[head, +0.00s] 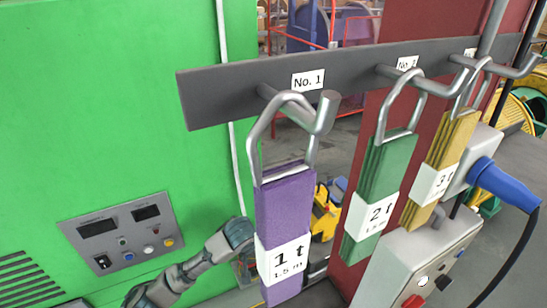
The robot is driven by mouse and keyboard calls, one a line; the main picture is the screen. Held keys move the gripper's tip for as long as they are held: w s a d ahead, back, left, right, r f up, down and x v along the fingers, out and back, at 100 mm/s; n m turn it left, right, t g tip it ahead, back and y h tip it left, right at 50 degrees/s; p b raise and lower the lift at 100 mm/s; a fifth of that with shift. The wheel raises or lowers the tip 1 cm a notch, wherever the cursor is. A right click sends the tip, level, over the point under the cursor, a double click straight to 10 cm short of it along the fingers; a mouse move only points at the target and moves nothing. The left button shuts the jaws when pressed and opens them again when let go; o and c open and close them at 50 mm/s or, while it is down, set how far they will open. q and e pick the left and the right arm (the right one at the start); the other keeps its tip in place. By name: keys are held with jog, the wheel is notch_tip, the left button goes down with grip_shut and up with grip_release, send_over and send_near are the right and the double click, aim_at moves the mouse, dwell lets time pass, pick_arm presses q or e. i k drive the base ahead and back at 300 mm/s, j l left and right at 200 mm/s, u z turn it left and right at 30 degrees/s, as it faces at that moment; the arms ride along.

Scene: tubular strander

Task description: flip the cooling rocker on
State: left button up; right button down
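A grey control panel (122,234) is set on the green machine wall at the left. It has two dark displays, several small knobs or lamps, and a small black rocker switch (102,262) at its lower left. The panel's lettering is too small to read, so I cannot tell if this is the cooling rocker. My jointed grey arm (190,268) rises from the bottom edge, right of and below the panel. It runs towards the purple sling, where its far end is partly hidden. I see no fingertips of either gripper.
A dark rail (355,75) with hooks crosses the front. Purple (284,212), green (380,180) and yellow (441,165) slings hang from it. A grey switch box (400,262) with a red switch (414,301) and a blue plug (503,184) are at lower right.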

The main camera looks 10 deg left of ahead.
aim_at(104, 262)
jog(key=k, duration=1.5)
